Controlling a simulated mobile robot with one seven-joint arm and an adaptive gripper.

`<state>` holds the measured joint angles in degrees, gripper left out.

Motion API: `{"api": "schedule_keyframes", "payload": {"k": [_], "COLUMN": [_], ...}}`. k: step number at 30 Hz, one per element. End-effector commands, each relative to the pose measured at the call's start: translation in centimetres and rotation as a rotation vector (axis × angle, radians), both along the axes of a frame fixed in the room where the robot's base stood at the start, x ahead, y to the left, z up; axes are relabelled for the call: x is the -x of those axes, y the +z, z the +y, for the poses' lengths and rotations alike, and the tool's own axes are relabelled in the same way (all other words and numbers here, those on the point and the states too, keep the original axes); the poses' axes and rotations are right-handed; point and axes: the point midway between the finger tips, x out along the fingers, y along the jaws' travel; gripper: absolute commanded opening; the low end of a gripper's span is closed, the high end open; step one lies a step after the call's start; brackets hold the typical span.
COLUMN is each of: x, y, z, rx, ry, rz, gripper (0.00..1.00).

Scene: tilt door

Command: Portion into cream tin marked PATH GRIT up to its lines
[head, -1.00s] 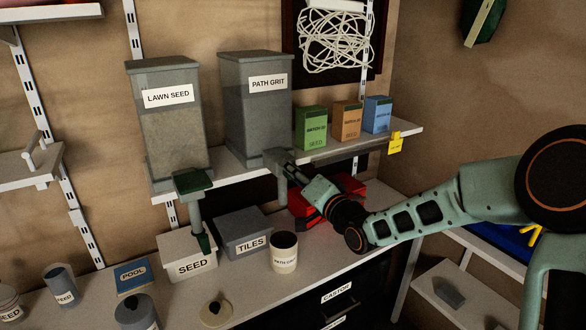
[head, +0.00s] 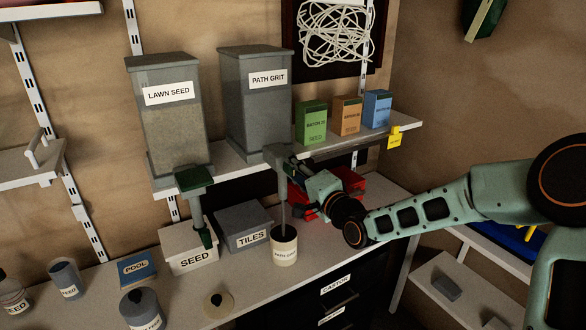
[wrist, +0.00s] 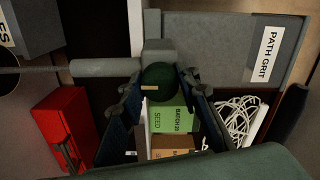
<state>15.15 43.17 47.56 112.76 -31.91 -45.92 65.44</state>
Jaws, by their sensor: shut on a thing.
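The PATH GRIT hopper (head: 258,115) is a grey lidded bin on the shelf; it also shows in the wrist view (wrist: 225,45). My gripper (head: 297,170) is shut on the dark green knob (wrist: 160,82) of its tilt door, at the front of the hopper. A thin grey stream (head: 283,213) falls from the spout (head: 281,185) into the cream tin (head: 284,252) marked PATH GRIT on the counter below. The tin stands upright under the spout. Its lines and the level inside cannot be made out.
The SEED box (head: 190,255) and TILES box (head: 245,228) are left of the tin. A red box (head: 350,185) is behind my gripper. Batch boxes (head: 312,122) line the shelf.

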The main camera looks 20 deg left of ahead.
Motion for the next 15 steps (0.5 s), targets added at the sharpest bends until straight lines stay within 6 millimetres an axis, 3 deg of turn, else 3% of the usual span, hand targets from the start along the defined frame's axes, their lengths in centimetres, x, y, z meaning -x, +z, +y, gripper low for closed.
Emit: {"api": "schedule_keyframes", "payload": {"k": [5, 6, 9, 15], "x": [0.04, 0.04, 0.03, 0.01], "y": [-0.12, -0.12, -0.09, -0.04], "z": [0.00, 0.00, 0.00, 0.00], "rx": [0.002, 0.002, 0.002, 0.002], "ry": [0.000, 0.000, 0.000, 0.001], "rz": [0.001, 0.001, 0.001, 0.000], "gripper": [0.06, 0.34, 0.45, 0.48]}}
